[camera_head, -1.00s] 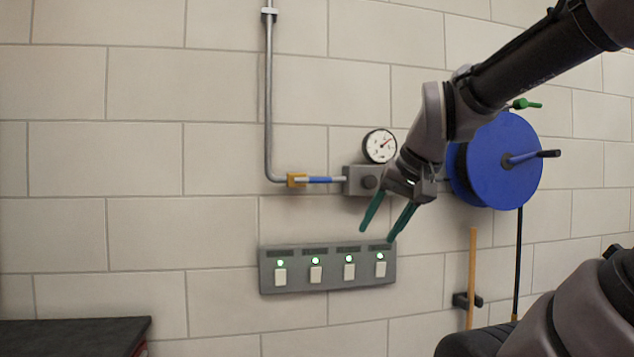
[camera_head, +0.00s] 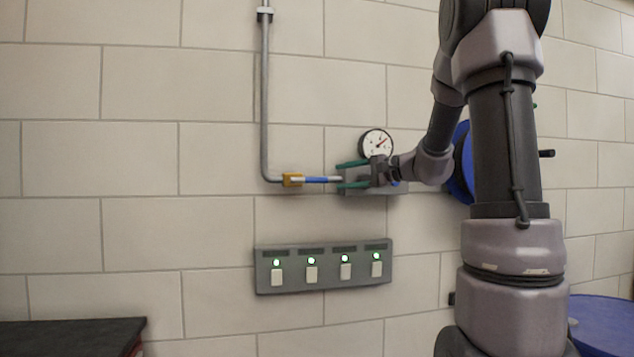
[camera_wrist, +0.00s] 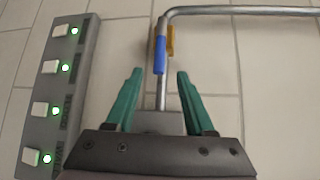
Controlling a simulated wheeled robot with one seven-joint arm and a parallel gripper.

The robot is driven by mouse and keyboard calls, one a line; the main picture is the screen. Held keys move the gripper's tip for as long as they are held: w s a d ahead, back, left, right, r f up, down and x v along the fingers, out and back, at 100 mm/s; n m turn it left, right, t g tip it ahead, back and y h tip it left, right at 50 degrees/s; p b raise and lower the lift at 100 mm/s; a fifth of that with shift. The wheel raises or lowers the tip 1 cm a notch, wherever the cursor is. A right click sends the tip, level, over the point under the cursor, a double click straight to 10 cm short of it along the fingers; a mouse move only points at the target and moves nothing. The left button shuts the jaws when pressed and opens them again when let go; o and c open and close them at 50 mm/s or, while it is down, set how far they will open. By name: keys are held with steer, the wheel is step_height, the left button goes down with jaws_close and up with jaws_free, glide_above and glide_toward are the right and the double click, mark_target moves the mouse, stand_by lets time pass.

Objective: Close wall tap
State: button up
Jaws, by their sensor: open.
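The wall tap is a yellow brass fitting (camera_head: 293,180) on a grey pipe, with a blue lever (camera_head: 316,180) pointing right, in line with the horizontal pipe run. In the wrist view the blue lever (camera_wrist: 160,54) lies along the pipe over the yellow fitting (camera_wrist: 170,40). My gripper (camera_head: 338,175) is open, its green fingers pointing left toward the lever, one above and one below the pipe line. In the wrist view the fingers (camera_wrist: 158,73) stand on either side of the pipe, with the lever just beyond their tips.
A round gauge (camera_head: 376,144) sits on a grey box (camera_head: 352,187) beside my gripper. A switch panel (camera_head: 324,285) with several lit green lights is below. A blue hose reel (camera_head: 461,178) is partly hidden behind my arm. A dark countertop (camera_head: 70,337) is lower left.

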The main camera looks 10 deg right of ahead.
mark_target(322, 180)
steer(key=x, duration=0.9)
steer(key=shift+a+f, duration=0.1)
steer(key=shift+a, duration=0.1)
steer(key=shift+c, duration=0.3)
jaws_close()
stand_by(0.8)
